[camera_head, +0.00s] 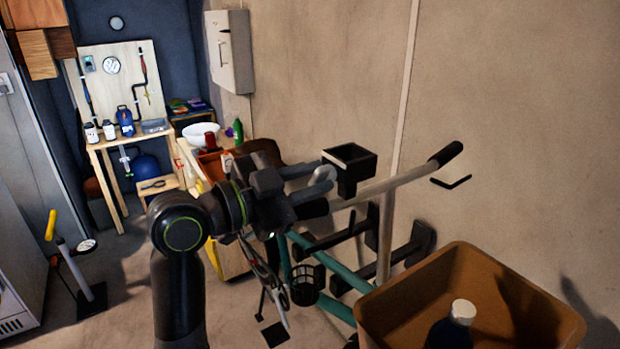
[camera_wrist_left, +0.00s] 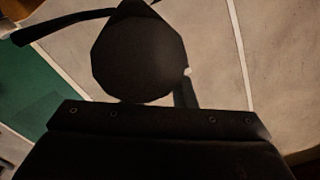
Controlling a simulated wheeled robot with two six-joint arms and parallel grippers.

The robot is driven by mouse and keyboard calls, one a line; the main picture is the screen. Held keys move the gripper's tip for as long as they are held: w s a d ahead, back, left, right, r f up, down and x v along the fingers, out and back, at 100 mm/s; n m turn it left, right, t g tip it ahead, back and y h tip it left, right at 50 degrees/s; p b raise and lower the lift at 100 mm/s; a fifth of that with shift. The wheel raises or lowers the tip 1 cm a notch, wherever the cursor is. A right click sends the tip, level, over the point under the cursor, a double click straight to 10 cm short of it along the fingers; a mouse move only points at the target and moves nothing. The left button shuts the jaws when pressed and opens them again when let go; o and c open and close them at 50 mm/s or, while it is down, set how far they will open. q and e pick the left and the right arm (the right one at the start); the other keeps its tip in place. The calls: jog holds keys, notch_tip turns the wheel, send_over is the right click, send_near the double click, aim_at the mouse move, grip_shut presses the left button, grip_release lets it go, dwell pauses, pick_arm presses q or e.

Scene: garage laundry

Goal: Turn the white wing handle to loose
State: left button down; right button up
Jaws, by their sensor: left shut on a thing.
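My left gripper (camera_head: 318,188) reaches in from the left to the front of a bike-like frame with teal tubes (camera_head: 338,308) and a pale handlebar (camera_head: 400,178). Its dark fingers are closed around a small pale piece, which looks like the white wing handle (camera_head: 323,175). The fingers hide most of the handle, so its angle cannot be told. In the left wrist view a dark rounded part (camera_wrist_left: 140,55) fills the middle, with a tiny white spot at its right edge. My right gripper is not in view.
A black box-shaped part (camera_head: 349,160) stands close beside the gripper. Black wall brackets (camera_head: 408,243) and a small black basket (camera_head: 305,285) are near. An orange-brown bin (camera_head: 405,306) with a white-capped bottle (camera_head: 462,311) is at the lower right. A workbench (camera_head: 130,138) stands far left.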

pick_arm(q)
jog(key=n+p, duration=0.1)
jog(key=n, duration=0.2)
jog(key=shift+r+n, duration=0.1)
jog(key=shift+n, duration=0.3)
jog(key=n+p, duration=0.2)
jog(key=n, duration=0.2)
jog(key=shift+n, duration=0.3)
jog(key=c, duration=1.5)
grip_release()
jog(key=shift+s, duration=0.1)
